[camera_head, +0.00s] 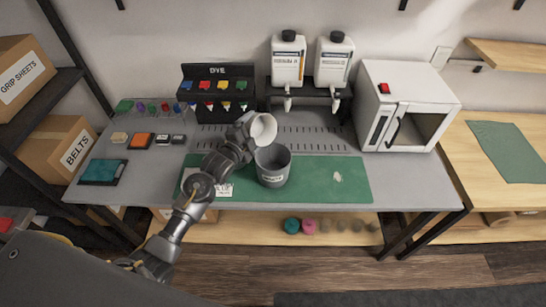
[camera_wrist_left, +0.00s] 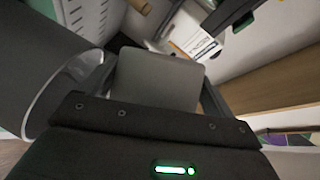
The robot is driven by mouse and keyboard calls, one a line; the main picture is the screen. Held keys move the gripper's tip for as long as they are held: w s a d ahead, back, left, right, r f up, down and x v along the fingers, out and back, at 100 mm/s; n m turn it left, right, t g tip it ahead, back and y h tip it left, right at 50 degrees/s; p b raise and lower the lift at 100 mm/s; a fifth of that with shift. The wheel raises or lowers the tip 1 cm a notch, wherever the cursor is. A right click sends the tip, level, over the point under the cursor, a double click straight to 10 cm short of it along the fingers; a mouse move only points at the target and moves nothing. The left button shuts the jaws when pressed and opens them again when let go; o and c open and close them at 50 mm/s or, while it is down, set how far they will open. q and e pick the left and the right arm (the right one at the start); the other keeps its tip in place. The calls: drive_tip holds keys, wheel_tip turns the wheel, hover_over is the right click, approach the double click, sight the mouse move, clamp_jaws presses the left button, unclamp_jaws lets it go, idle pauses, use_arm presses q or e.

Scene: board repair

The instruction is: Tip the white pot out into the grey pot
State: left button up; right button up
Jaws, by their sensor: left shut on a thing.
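My left gripper (camera_head: 244,126) is shut on the white pot (camera_head: 264,129). The white pot is held up and tilted, its round mouth turned to the right, just above the back left of the grey pot's rim. In the left wrist view the white pot (camera_wrist_left: 158,82) sits between the fingers and looks grey in shadow. The grey pot (camera_head: 272,168) stands upright on the green mat, with a white label on its front. It also shows at the left edge of the left wrist view (camera_wrist_left: 38,75). What either pot contains cannot be made out. My right gripper is not in view.
The green mat (camera_head: 330,188) has a small pale patch right of the grey pot. A white oven-like box (camera_head: 405,105) is at the right. Small blocks and a teal pad (camera_head: 102,172) lie left.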

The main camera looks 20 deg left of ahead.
use_arm(q)
drive_tip(key=shift+d+f+m+b, duration=0.15)
drive_tip(key=shift+f+m+b, duration=0.2)
drive_tip(key=shift+b, duration=0.5)
drive_tip(key=shift+s+d+r+m+t+b, duration=0.25)
drive_tip(key=shift+s+d+m+b, duration=0.05)
drive_tip(key=shift+d+m+b, duration=0.15)
drive_tip(key=shift+s+d+r+m+t+b, duration=0.2)
drive_tip(key=shift+s+d+m+t+b, duration=0.1)
drive_tip(key=shift+d+m+b, duration=0.1)
drive_tip(key=shift+r+m, duration=0.15)
drive_tip(key=shift+m, duration=0.15)
idle(0.4)
drive_tip(key=shift+s+d+r+m+t, duration=0.2)
drive_tip(key=shift+d+m+t, duration=0.1)
drive_tip(key=shift+m, duration=0.3)
drive_tip(key=shift+w+a+r+b, duration=0.1)
drive_tip(key=shift+w+a+b, duration=0.05)
drive_tip(key=shift+b, duration=0.15)
drive_tip(key=shift+m, duration=0.4)
